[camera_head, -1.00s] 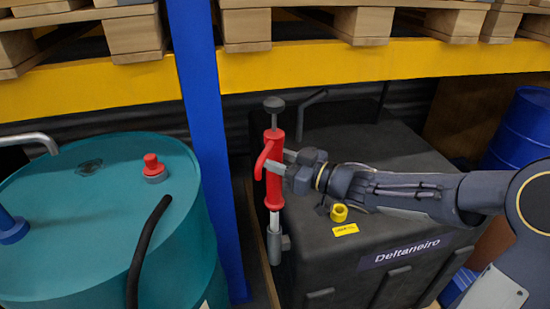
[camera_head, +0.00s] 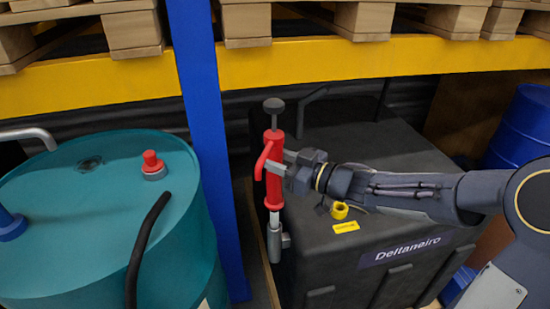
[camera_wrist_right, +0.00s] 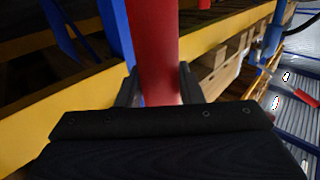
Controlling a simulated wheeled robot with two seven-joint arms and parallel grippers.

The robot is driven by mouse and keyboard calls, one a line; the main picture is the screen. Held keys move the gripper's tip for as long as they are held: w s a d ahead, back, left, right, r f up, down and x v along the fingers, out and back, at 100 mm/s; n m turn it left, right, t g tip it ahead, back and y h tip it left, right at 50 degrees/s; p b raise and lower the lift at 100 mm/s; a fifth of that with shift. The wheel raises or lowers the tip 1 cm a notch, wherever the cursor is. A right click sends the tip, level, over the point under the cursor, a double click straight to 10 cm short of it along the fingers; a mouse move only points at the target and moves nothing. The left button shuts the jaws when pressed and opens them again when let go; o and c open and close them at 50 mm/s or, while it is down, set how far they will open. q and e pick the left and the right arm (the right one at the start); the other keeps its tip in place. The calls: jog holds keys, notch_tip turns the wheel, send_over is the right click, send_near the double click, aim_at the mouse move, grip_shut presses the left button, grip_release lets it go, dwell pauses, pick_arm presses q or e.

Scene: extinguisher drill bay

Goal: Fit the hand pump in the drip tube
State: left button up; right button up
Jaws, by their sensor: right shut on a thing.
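The hand pump (camera_head: 274,152) is red with a black knob on top and a grey lower end. It hangs upright in the head view, in front of the black tank's left edge. My right gripper (camera_head: 274,168) is shut on its red body; the red barrel also shows between the fingers in the right wrist view (camera_wrist_right: 153,50). A grey cylindrical piece with a side stub (camera_head: 275,243) is at the pump's bottom end. I cannot tell whether it is the drip tube or part of the pump. My left gripper is not in view.
A teal drum (camera_head: 100,215) with a red-capped fitting (camera_head: 153,165) and a black hose (camera_head: 146,245) stands at the left. A blue rack post (camera_head: 205,130) is between drum and black tank (camera_head: 390,160). A yellow beam (camera_head: 370,63) with pallets crosses above. A yellow roll (camera_head: 339,211) sits on the tank.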

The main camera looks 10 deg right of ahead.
aim_at(275, 189)
jog(key=shift+f+b, duration=3.3)
jog(key=shift+f, duration=1.1)
dwell(3.3)
jog(key=o, duration=1.2)
jog(key=shift+c, duration=0.2)
